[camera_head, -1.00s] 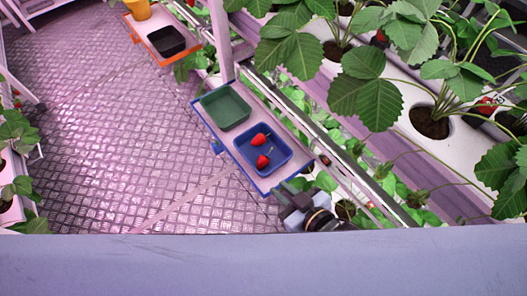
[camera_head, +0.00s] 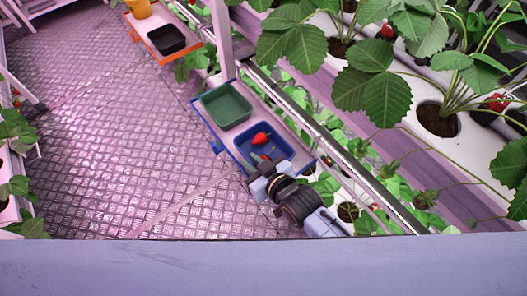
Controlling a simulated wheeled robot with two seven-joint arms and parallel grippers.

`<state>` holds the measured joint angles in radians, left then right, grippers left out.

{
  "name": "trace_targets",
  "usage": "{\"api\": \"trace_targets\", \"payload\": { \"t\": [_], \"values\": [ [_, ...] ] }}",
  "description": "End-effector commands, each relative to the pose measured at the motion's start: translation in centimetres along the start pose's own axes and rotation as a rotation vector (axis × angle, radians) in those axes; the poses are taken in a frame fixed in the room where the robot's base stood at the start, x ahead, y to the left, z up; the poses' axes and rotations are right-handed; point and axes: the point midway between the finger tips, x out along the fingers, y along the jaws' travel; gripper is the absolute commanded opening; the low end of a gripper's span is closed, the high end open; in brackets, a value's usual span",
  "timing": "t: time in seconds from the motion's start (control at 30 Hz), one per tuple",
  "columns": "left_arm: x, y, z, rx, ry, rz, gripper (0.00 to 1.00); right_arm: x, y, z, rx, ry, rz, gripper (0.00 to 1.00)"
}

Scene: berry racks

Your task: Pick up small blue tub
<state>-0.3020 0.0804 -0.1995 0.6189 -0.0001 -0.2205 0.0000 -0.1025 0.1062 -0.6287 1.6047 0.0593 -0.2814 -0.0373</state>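The small blue tub (camera_head: 243,141) sits on a blue-edged shelf, beside a green tub. One red strawberry (camera_head: 261,138) shows clearly inside it; a second is mostly hidden by my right gripper. My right gripper (camera_head: 264,168) reaches in from the lower right and overlaps the near side of the blue tub. Whether it touches the tub, and whether its fingers are open or shut, cannot be made out. My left gripper is not in view.
A green tub (camera_head: 227,106) stands on the same shelf (camera_head: 236,82), behind the blue one. Strawberry plants crowd the right. The floor at left is clear.

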Motion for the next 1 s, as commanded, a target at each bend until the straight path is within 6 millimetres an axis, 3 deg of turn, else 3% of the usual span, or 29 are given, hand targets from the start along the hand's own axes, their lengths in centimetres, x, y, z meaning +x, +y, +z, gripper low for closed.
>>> {"api": "trace_targets", "payload": {
  "t": [0.3, 0.43, 0.87, 1.0],
  "values": [
    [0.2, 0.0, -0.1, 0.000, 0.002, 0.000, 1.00, 0.8, 0.0, 0.0, 0.000, 0.000, -0.001, 0.16],
    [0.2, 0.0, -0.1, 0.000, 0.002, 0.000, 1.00, 0.8, 0.0, 0.0, 0.000, 0.000, -0.001, 0.00],
    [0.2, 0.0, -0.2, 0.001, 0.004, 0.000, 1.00, 0.8, 0.0, 0.1, 0.002, -0.002, -0.001, 0.00],
    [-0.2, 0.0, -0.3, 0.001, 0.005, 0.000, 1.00, 0.3, -0.1, -1.0, 0.002, -0.001, -0.001, 0.00]
  ]
}}
